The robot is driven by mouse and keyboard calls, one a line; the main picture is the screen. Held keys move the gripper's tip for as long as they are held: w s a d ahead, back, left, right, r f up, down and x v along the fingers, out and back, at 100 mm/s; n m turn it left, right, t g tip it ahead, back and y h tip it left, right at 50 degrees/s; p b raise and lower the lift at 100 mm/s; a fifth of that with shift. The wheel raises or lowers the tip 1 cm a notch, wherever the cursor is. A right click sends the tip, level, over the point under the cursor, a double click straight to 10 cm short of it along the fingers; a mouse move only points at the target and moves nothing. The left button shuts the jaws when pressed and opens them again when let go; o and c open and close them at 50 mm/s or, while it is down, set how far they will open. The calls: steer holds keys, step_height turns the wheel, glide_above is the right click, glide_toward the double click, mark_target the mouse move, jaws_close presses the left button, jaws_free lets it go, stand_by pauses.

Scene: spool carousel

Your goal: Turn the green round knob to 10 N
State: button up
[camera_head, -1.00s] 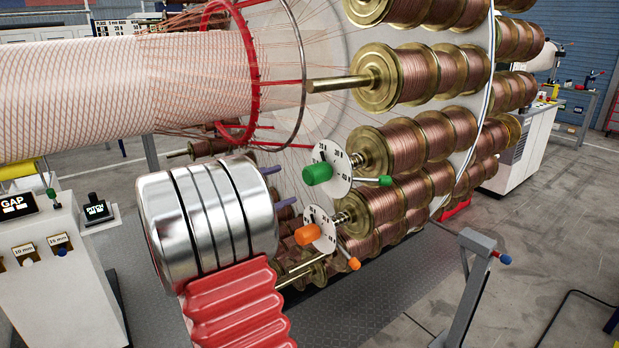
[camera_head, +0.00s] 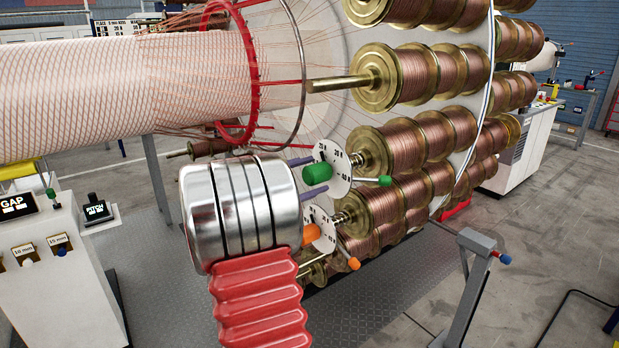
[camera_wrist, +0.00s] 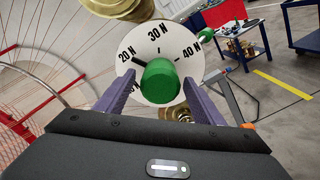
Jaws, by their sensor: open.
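The green round knob (camera_head: 318,173) sits on a white dial plate (camera_head: 338,160) at the front of a copper spool. In the wrist view the knob (camera_wrist: 160,80) is in the middle of the dial (camera_wrist: 182,50), marked 20 N, 30 N and 40 N. Its black pointer (camera_wrist: 137,60) points close to 20 N. A lower-left mark is partly hidden behind a finger. My gripper (camera_wrist: 159,78) is open, with one purple finger on each side of the knob and visible gaps. In the head view its fingers (camera_head: 320,174) reach the knob from the left.
An orange knob (camera_head: 311,232) with its own dial is just below, close to my gripper. Copper spools (camera_head: 400,75) crowd the right and above. A red ring (camera_head: 255,70) with taut strands is at upper left. A grey post (camera_head: 465,300) stands at lower right.

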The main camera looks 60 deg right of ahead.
steer(key=c, duration=1)
steer(key=shift+c, duration=0.2)
steer(key=shift+n, duration=0.4)
steer(key=n, duration=1.1)
steer(key=shift+r, duration=0.1)
steer(key=o, duration=1)
